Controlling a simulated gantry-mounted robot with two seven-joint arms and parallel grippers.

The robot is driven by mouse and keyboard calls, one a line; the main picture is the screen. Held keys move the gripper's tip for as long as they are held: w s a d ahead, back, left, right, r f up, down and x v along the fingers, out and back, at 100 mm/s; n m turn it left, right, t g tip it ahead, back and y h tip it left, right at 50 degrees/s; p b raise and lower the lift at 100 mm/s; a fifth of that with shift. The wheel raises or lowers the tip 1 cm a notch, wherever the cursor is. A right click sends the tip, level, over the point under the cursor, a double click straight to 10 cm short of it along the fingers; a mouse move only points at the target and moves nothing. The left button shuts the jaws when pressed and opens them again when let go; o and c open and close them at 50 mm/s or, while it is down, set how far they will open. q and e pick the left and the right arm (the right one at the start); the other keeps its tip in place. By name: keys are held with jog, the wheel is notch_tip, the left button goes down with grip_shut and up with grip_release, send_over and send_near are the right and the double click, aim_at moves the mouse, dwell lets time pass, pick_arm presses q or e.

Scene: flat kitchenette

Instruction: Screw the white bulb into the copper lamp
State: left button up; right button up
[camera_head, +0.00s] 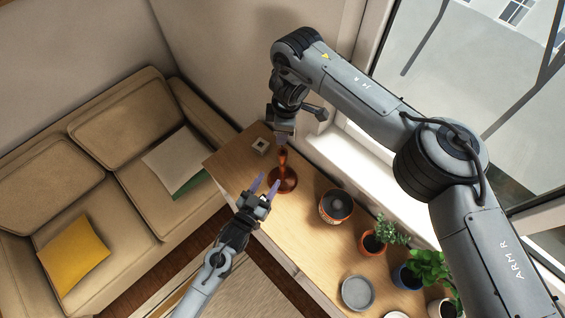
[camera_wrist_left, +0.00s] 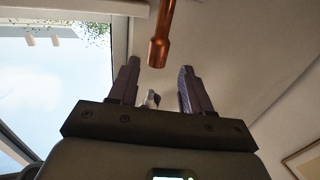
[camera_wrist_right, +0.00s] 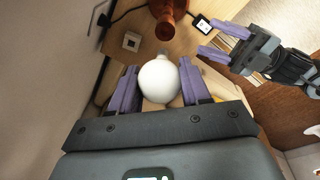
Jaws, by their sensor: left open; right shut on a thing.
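The copper lamp (camera_head: 283,180) stands upright near the back end of the wooden table. My left gripper (camera_head: 267,184) is open and empty, beside the lamp, its fingers pointing toward the stem. In the left wrist view the lamp's copper stem (camera_wrist_left: 159,45) lies ahead of the fingers, apart from them. My right gripper (camera_wrist_right: 159,68) is shut on the white bulb (camera_wrist_right: 158,82). The bulb's narrow base points away from the gripper, toward the lamp's side. In the head view my right gripper (camera_head: 284,142) is above the lamp top and the bulb is hidden; contact cannot be judged.
A copper-coloured pot (camera_head: 336,207), potted plants (camera_head: 380,236) and a grey plate (camera_head: 358,293) stand toward the front right. A window is to the right, a sofa (camera_head: 60,190) to the left.

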aim_at(281, 160)
pick_arm(q)
jog(key=x, duration=1)
jog(key=shift+w+d, duration=0.2)
jog(key=shift+w, duration=0.05)
grip_shut()
